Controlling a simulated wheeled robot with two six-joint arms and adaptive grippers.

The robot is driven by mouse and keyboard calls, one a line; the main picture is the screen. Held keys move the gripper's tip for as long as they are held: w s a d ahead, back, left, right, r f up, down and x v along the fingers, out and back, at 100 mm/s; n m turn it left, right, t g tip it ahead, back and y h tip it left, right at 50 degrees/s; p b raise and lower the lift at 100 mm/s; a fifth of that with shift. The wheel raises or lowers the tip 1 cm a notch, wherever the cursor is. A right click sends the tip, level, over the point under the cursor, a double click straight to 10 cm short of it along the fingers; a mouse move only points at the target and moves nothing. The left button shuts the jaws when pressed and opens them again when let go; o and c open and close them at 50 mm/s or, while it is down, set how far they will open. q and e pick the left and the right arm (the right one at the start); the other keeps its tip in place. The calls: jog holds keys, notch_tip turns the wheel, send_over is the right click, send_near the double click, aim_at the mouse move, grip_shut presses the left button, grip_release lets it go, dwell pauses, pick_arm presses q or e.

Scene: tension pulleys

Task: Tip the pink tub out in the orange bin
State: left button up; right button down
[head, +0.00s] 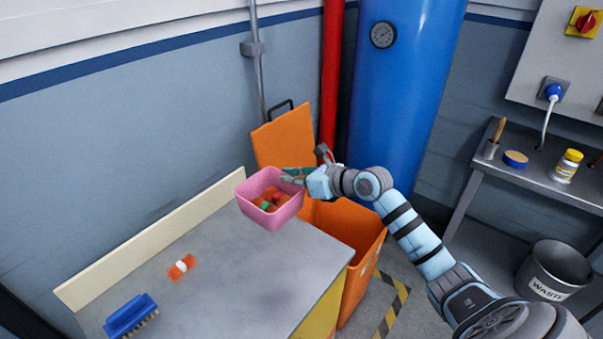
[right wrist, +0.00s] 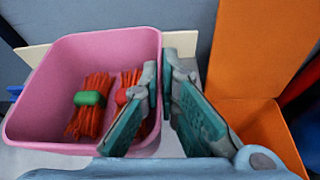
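The pink tub (head: 270,217) is upright near the table's far right corner, and I cannot tell whether its base touches the table. It holds orange bundles, one with a green band (right wrist: 90,98) and one with a red band (right wrist: 122,97). My right gripper (head: 288,176) has one finger inside and one outside the tub's right wall and appears shut on the rim; it also shows in the right wrist view (right wrist: 166,85). The orange bin (head: 372,262) stands just beyond the table, lid (head: 286,138) raised, its opening partly hidden by my arm. My left gripper is not in view.
On the grey table (head: 225,290) lie a blue brush (head: 131,314) and an orange bundle with a white band (head: 181,267). A blue tank (head: 400,90) and red pipe (head: 332,70) stand behind the bin. A waste bucket (head: 553,272) is at right.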

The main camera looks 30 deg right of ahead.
jog(key=shift+w+r, duration=0.1)
jog(key=shift+r, duration=0.15)
jog(key=shift+n+y, duration=0.5)
jog(key=shift+y, duration=0.1)
jog(key=a+r, duration=0.1)
jog(key=r, duration=0.1)
jog(key=a+r, duration=0.1)
jog(key=r, duration=0.1)
jog(key=s+a+r, duration=0.1)
jog(key=r, duration=0.1)
jog(key=shift+r, duration=0.25)
jog(key=s+a+r+n+g+y, duration=0.1)
jog(key=s+a+n+g+y, duration=0.1)
jog(key=s+a, duration=0.45)
jog(key=s+a+r+n+g+y, duration=0.1)
jog(key=s+a+n+g+y, duration=0.15)
jog(key=s, duration=0.65)
jog(key=s+a+f+n, duration=0.1)
jog(key=s+f, duration=0.3)
jog(key=f, duration=0.1)
jog(key=shift+s+a+f, duration=0.25)
jog(key=shift+s+a, duration=0.05)
jog(key=shift+a, duration=0.1)
jog(key=shift+y, duration=0.35)
